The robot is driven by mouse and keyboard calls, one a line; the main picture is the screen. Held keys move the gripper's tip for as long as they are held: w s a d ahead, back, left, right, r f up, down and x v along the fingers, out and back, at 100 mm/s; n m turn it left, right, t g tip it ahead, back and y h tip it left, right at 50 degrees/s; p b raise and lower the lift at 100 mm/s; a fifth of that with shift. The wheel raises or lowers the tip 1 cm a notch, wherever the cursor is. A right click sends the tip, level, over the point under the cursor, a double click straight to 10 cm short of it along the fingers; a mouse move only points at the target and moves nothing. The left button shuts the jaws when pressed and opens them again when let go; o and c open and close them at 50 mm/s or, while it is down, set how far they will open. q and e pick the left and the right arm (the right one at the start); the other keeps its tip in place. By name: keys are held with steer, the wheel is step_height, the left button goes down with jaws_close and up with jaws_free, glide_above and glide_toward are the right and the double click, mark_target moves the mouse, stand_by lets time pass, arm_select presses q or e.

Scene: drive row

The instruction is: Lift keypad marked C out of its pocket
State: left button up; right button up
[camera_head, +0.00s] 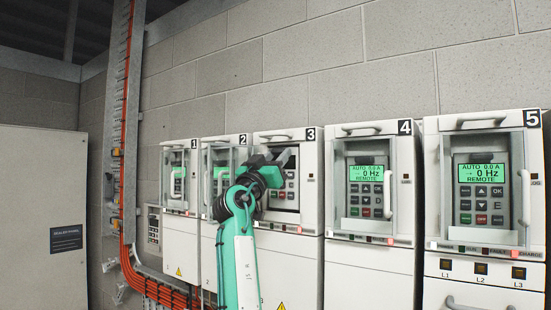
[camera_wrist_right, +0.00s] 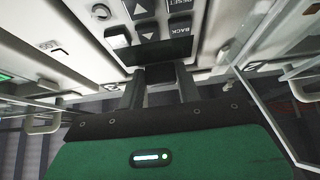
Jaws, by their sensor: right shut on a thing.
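A grey keypad (camera_head: 291,188) with dark and coloured buttons is at the front of drive 3; its screen is covered by my gripper, and I can read no letter C on it. My right gripper (camera_head: 276,163) is at the keypad's upper part. In the right wrist view, its two dark fingers (camera_wrist_right: 160,76) are shut on the keypad (camera_wrist_right: 156,32), at the edge by its dark screen. RESET and BACK keys show there. A dark recess lies around the keypad; how far the keypad stands out of its pocket I cannot tell. My left gripper is not in view.
Drives 1 (camera_head: 178,180), 2 (camera_head: 219,160), 4 (camera_head: 367,190) and 5 (camera_head: 483,190) stand beside drive 3 with lit keypads behind clear covers. A clear pane (camera_wrist_right: 265,85) stands close on the right of my gripper in the wrist view. Orange cables (camera_head: 125,200) run at left.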

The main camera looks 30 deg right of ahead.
steer(key=shift+s+a+f+b, duration=0.15)
steer(key=shift+s+a+b, duration=0.2)
steer(key=shift+a, duration=0.25)
steer(key=s+a+b, duration=0.2)
steer(key=s+a, duration=0.1)
steer(key=a, duration=0.4)
steer(key=shift+a, duration=0.4)
